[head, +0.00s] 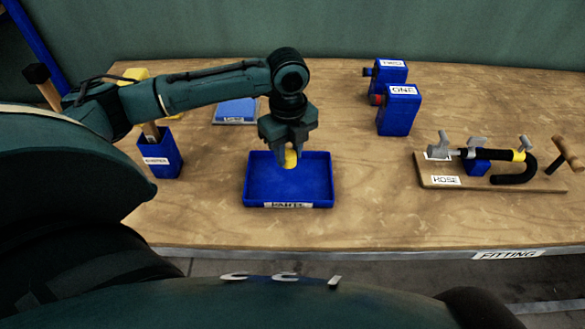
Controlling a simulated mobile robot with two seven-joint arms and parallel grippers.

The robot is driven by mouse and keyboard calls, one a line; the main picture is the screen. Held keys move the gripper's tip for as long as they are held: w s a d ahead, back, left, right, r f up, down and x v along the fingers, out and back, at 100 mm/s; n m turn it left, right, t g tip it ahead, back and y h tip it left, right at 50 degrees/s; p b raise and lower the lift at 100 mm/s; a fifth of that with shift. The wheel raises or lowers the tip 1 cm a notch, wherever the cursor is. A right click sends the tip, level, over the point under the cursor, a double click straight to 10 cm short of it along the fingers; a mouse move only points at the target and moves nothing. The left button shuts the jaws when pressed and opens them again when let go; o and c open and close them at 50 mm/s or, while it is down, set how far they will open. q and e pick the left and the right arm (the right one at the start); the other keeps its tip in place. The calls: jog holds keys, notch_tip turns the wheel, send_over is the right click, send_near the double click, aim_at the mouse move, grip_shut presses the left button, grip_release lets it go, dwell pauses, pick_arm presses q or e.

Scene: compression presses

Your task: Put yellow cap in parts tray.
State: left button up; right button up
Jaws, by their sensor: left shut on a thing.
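The yellow cap (290,159) is between the fingers of my left gripper (289,156), which is shut on it. The gripper points down and holds the cap over the back middle part of the blue parts tray (318,180). I cannot tell whether the cap touches the tray floor. The tray looks empty otherwise and carries a white label on its front wall. My right gripper is not in view.
Blue blocks labelled TWO (390,72) and ONE (400,112) stand at the back right. A hose board (445,180) with clamps lies at the right. A blue holder (160,158) stands left of the tray. A blue-topped item (236,110) lies behind it. The table (365,205) is clear between tray and board.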

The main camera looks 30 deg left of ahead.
aim_at(289, 181)
pick_arm(q)
jog(key=shift+s+f, duration=0.1)
jog(key=shift+f, duration=0.8)
notch_tip(289, 181, down, 4)
jog(key=shift+f, duration=0.25)
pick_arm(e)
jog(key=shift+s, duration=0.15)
pick_arm(q)
jog(key=shift+f, duration=0.1)
jog(key=o, duration=0.9)
jog(key=shift+o, duration=0.2)
